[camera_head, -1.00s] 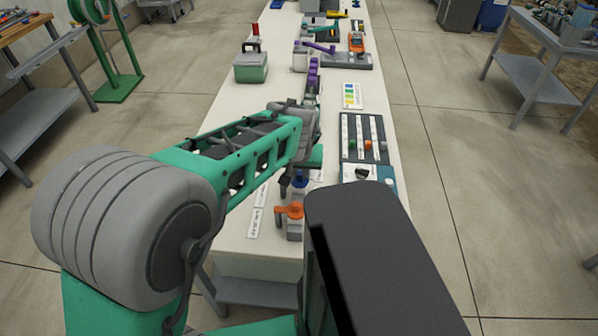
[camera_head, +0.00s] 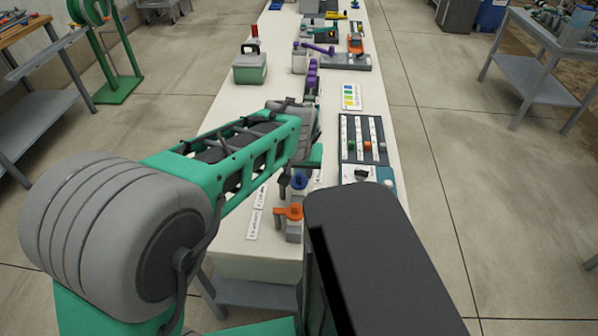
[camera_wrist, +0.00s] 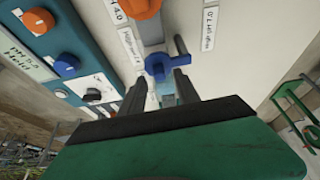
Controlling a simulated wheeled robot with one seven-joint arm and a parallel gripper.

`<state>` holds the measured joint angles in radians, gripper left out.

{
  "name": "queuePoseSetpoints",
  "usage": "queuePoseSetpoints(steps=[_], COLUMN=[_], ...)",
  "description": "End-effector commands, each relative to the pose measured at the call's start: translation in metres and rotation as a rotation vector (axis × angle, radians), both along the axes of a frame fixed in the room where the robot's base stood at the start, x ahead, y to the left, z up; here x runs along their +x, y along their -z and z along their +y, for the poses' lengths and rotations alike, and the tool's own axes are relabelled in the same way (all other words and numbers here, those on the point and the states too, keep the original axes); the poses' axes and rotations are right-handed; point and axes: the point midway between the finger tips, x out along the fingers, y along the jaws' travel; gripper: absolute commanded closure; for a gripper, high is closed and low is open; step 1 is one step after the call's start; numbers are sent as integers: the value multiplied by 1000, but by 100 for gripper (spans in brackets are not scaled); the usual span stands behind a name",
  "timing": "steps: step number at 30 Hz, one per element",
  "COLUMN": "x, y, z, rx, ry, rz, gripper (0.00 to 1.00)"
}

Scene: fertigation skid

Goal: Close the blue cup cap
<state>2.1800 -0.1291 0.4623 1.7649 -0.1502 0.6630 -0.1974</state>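The blue cup cap (camera_wrist: 160,67) shows in the wrist view just past my fingertips, with a short blue arm reaching right toward a grey post. It also shows in the head view (camera_head: 299,181), behind the orange cap. A pale, partly see-through cup body (camera_wrist: 163,92) shows between the fingers. How far the cap is tilted is hard to tell. My gripper (camera_wrist: 162,82) is open, one finger on each side of the cup area, with a gap between them. Contact with the cap cannot be made out. In the head view my arm hides most of the gripper.
An orange cap (camera_head: 289,212) stands close in front of the blue one. A panel with knobs (camera_head: 364,140) lies to the right. White labels (camera_head: 255,224) lie to the left. A green-based box (camera_head: 250,68) and purple-handled fittings (camera_head: 318,46) stand farther along the bench.

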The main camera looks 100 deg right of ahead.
Motion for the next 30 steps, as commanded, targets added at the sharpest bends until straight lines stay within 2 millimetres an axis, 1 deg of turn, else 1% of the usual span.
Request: queuePoseSetpoints(steps=[1, 6, 9, 13, 23, 25, 26, 29, 30], x=[0, 4, 6, 7, 8, 16, 24, 69, 94], y=[-10, -43, -56, -63, -63, -63, -64, -66, -66], z=[3, 16, 22, 25, 25, 21, 19, 6, 1], rx=[-4, -4, -3, -1, 0, 0, 1, 6, 8], ry=[1, 2, 3, 1, -1, -18, -34, -121, -170], rz=[3, 4, 2, 1, 0, 1, 0, -2, -3], gripper=[62, 62, 62, 62, 62, 62, 62, 62, 62])
